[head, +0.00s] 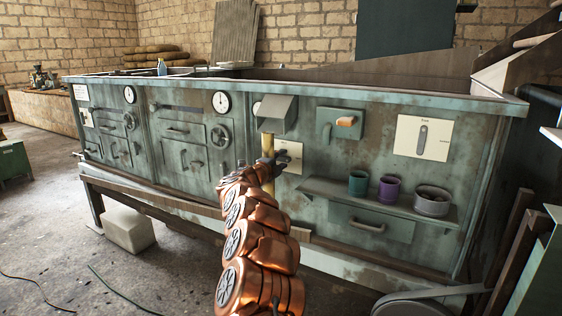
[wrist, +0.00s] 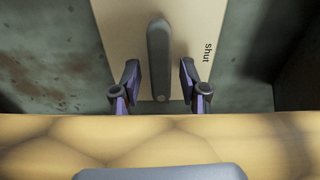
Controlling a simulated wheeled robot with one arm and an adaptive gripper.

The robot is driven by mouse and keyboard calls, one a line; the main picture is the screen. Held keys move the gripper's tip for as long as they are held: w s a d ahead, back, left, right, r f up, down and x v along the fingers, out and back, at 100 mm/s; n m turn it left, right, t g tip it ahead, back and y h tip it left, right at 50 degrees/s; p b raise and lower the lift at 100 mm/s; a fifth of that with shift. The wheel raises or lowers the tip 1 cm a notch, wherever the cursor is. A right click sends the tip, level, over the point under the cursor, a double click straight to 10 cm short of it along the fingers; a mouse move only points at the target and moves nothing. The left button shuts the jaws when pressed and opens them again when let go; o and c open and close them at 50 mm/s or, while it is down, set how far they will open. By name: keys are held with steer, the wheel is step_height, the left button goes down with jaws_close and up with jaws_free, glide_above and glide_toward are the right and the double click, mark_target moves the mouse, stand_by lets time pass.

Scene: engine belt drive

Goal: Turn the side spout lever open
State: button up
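A dark grey lever (wrist: 158,55) is mounted on a cream plate (wrist: 120,30) marked "shut" in the wrist view. My gripper (wrist: 159,84) is open, with one finger on each side of the lever and a visible gap to it on both sides. In the head view my gripper (head: 272,160) is at the front panel, beside a cream plate (head: 292,153) partly hidden behind it. The lever on that plate is not clearly visible there. A yellow pipe (head: 268,146) stands upright at my gripper, below a grey hood (head: 277,112).
A yellow band (wrist: 60,140) crosses the lower wrist view close to the camera. A larger lever plate (head: 408,137) and an orange-handled part (head: 346,121) are to the right. A shelf (head: 318,188) carries a green cup (head: 358,184), a purple cup (head: 389,190) and a grey pot (head: 432,203).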

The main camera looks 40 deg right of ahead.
steer(key=shift+a, duration=0.1)
steer(key=shift+a, duration=0.45)
steer(key=v, duration=1.1)
steer(key=shift+s, duration=0.1)
stand_by(0.4)
